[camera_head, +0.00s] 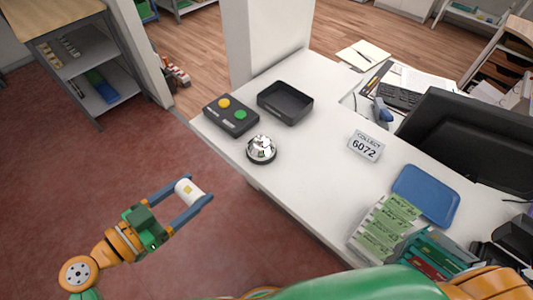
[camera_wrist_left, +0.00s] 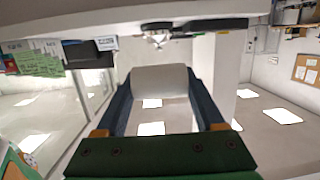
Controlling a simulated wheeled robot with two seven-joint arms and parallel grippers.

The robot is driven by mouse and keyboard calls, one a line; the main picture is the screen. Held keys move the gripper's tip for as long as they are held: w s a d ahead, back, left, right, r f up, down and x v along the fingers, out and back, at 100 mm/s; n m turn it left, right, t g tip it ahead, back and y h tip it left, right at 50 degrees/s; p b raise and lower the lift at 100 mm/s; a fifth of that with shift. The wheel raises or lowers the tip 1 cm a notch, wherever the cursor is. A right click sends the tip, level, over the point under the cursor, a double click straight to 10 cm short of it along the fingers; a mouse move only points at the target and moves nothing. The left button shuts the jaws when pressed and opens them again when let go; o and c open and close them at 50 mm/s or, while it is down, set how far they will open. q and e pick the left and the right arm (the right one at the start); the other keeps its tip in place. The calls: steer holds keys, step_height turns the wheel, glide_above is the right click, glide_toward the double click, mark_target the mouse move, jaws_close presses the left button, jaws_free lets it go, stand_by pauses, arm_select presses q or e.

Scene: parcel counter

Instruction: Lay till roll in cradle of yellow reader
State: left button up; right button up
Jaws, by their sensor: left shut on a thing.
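The till roll (camera_head: 186,192) is a short white cylinder with a yellowish mark. My left gripper (camera_head: 196,189) is shut on it, with one blue finger on each side, out over the red floor in front of the counter. In the left wrist view the roll (camera_wrist_left: 160,80) fills the gap between the fingers of my left gripper (camera_wrist_left: 160,85). I cannot make out a yellow reader or its cradle in either view. My right gripper is not in view; only green and orange arm parts show at the bottom right.
On the white counter (camera_head: 310,160) stand a button box (camera_head: 231,114) with yellow and green buttons, a black tray (camera_head: 285,103), a silver bell (camera_head: 261,150) and a number sign (camera_head: 366,145).

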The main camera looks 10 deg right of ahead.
arm_select(q)
steer(key=s+d+f+p, duration=0.15)
steer(key=d+f, duration=0.25)
steer(key=d, duration=0.8)
steer(key=s+d+r+p, duration=0.1)
steer(key=s+d+r, duration=0.2)
steer(key=d+r, duration=0.2)
steer(key=s+d+r+p, duration=0.2)
steer(key=d+r, duration=0.3)
steer(key=d, duration=0.4)
steer(key=shift+s+d+r+m+g, duration=0.2)
steer(key=shift+s+r+m+g, duration=0.1)
steer(key=shift+s, duration=0.5)
